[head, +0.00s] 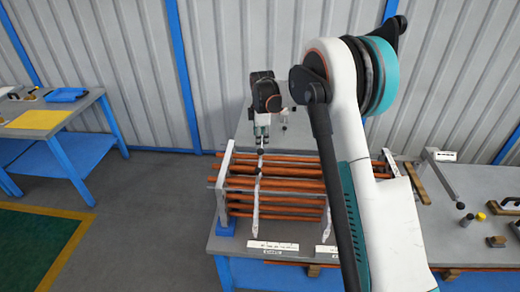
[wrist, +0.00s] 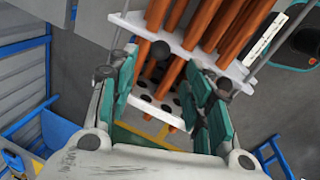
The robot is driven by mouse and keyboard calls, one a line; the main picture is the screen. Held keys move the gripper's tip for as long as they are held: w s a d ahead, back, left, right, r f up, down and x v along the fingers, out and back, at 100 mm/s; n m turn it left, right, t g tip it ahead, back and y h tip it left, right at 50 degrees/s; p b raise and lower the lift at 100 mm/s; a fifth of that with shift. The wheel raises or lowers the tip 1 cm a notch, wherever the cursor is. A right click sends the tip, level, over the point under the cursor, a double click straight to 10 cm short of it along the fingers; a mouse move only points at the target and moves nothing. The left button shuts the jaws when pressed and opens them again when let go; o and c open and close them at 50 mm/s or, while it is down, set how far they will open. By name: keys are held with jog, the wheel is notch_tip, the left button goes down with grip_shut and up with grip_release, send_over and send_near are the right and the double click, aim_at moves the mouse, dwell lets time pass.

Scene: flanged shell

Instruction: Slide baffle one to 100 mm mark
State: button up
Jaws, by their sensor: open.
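In the head view, a bundle of copper-coloured tubes (head: 285,183) lies lengthwise on the bench. A thin white upright baffle (head: 257,200) crosses it near the left end plate (head: 224,185). Another white plate (head: 327,222) is partly behind my arm. I cannot read which baffle is number one. My gripper (head: 262,141) is just above the top of the left baffle. In the wrist view, my gripper (wrist: 160,108) is open, its teal fingers apart. Contact cannot be told.
White marked labels (head: 272,246) lie along the front of the grey workbench (head: 240,244); their marks are too small to read. Small parts (head: 481,217) and a wooden block (head: 496,241) are at the right. A side table (head: 60,130) stands at far left, with clear floor between.

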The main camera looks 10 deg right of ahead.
aim_at(261, 150)
jog(key=f, duration=0.2)
jog(key=w+f, duration=0.1)
jog(key=f, duration=0.5)
jog(key=shift+w+d, duration=0.1)
jog(key=shift+w, duration=0.15)
grip_shut()
jog(key=shift+d, duration=0.15)
